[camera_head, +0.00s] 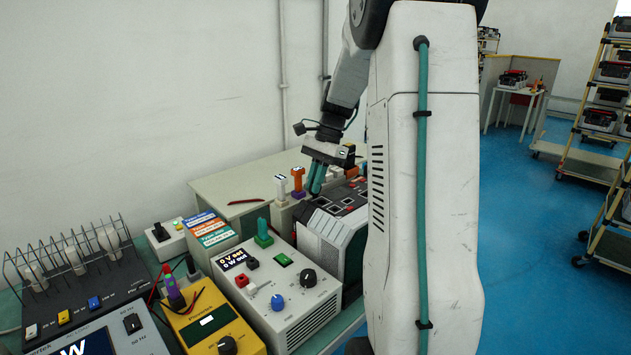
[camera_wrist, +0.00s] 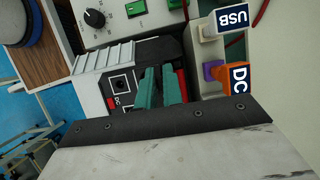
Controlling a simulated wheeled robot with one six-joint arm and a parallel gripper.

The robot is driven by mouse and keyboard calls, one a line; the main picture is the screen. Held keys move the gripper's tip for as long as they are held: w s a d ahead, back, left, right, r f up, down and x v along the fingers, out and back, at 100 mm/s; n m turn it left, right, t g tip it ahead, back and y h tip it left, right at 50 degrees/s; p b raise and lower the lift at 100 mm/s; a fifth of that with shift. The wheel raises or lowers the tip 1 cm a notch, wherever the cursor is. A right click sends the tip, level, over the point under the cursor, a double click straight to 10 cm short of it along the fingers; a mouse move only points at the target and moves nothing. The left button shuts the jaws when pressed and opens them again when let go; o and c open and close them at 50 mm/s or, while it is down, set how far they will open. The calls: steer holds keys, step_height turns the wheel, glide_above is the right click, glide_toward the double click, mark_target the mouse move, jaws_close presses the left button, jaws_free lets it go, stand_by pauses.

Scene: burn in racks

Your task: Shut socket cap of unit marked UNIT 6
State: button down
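A grey-white unit with ribbed sides and a black top panel (camera_head: 341,204) stands on the bench; the panel also fills the middle of the wrist view. There a dark square socket (camera_wrist: 121,84) shows beside a small red DC label (camera_wrist: 116,101), with no cap visible over it. A red part (camera_wrist: 181,82) lies by the fingers; I cannot tell whether it is a cap. I cannot read a UNIT 6 mark. My gripper (camera_head: 317,179) has teal fingers close together just above the panel.
Plugs with USB (camera_wrist: 232,19) and DC (camera_wrist: 238,79) tags stand right beside the unit. A white supply box with knobs (camera_head: 276,285), a yellow meter (camera_head: 212,325) and a wire rack (camera_head: 70,262) crowd the near bench.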

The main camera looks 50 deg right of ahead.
mark_target(325, 204)
steer(key=shift+s, duration=0.1)
steer(key=shift+s+t, duration=0.55)
steer(key=shift+t, duration=0.65)
steer(key=shift+s+f+n+t, duration=0.25)
steer(key=shift+s+n+t, duration=0.3)
steer(key=shift+t, duration=0.65)
steer(key=shift+s+a+f+n+t, duration=0.1)
steer(key=shift+s+f+n+t, duration=0.15)
steer(key=shift+t, duration=0.5)
steer(key=shift+s+d+f+n+t, duration=0.1)
steer(key=shift+s+f+t, duration=0.1)
steer(key=shift+t, duration=0.6)
steer(key=shift+s+a+f+n+t, duration=0.1)
steer(key=shift+s+f+n+t, duration=0.15)
steer(key=shift+t, duration=0.5)
steer(key=c, duration=1.5)
jaws_free()
steer(key=shift+c, duration=0.2)
